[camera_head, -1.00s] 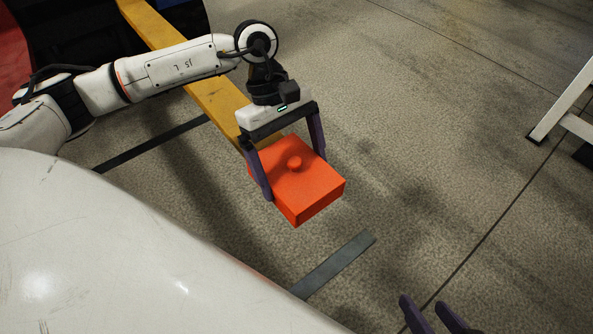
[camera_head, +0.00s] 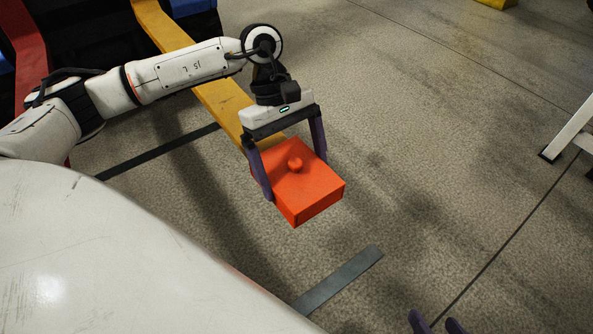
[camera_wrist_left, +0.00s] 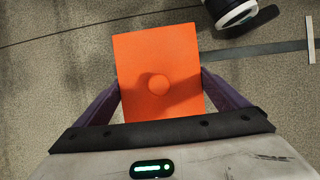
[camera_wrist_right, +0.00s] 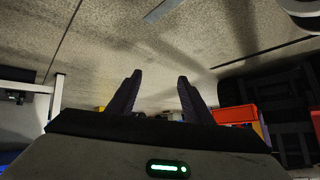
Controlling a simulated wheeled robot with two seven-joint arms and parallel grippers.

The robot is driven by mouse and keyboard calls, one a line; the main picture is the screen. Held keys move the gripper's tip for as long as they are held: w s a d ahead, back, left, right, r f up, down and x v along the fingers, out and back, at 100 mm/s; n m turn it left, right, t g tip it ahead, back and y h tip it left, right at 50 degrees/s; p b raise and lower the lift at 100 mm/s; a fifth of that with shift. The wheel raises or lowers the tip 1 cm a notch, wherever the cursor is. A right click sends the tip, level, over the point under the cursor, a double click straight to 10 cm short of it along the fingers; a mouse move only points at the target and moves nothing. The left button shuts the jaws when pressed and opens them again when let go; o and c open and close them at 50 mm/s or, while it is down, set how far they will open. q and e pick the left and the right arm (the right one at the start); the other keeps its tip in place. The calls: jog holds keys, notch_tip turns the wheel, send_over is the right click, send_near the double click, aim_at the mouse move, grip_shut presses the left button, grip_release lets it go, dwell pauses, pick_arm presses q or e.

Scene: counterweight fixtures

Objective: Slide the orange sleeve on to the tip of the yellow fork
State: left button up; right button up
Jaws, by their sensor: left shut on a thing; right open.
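The orange sleeve (camera_head: 312,192) is a box with a round knob on top. My left gripper (camera_head: 295,178) is shut on its two sides, and the sleeve also fills the middle of the left wrist view (camera_wrist_left: 158,60). The yellow fork (camera_head: 215,92) is a long flat bar running from the top down to the sleeve. Its tip is hidden behind the gripper and sleeve, so I cannot tell how far it is inside. My right gripper (camera_head: 437,324) shows only its fingertips at the bottom edge; in the right wrist view (camera_wrist_right: 157,85) it is open and empty.
A red fork (camera_head: 27,50) stands at the far left. A grey floor strip (camera_head: 340,277) lies below the sleeve. A white frame leg (camera_head: 570,130) stands at the right. The floor between it and the sleeve is clear.

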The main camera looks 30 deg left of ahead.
pick_arm(q)
jog(key=shift+w+a+f, duration=0.2)
jog(key=shift+a, duration=0.25)
jog(key=shift+w+a+f, duration=0.15)
jog(key=shift+a, duration=0.25)
jog(key=o, duration=0.8)
jog(key=shift+a, duration=0.1)
pick_arm(e)
notch_tip(320, 180, down, 7)
jog(key=g, duration=0.1)
jog(key=shift+s+d+h, duration=0.25)
jog(key=shift+s+h, duration=0.05)
jog(key=shift+s, duration=0.1)
pick_arm(q)
jog(key=shift+o, duration=0.2)
jog(key=shift+w+r, duration=0.2)
jog(key=shift+r, duration=0.2)
jog(key=p+v, duration=0.3)
jog(key=v, duration=0.7)
jog(key=shift+s+r+p, duration=0.15)
jog(key=shift+p, duration=0.15)
pick_arm(e)
notch_tip(320, 180, up, 7)
jog(key=a, duration=0.1)
jog(key=shift+w+y, duration=0.2)
jog(key=shift+y, duration=0.2)
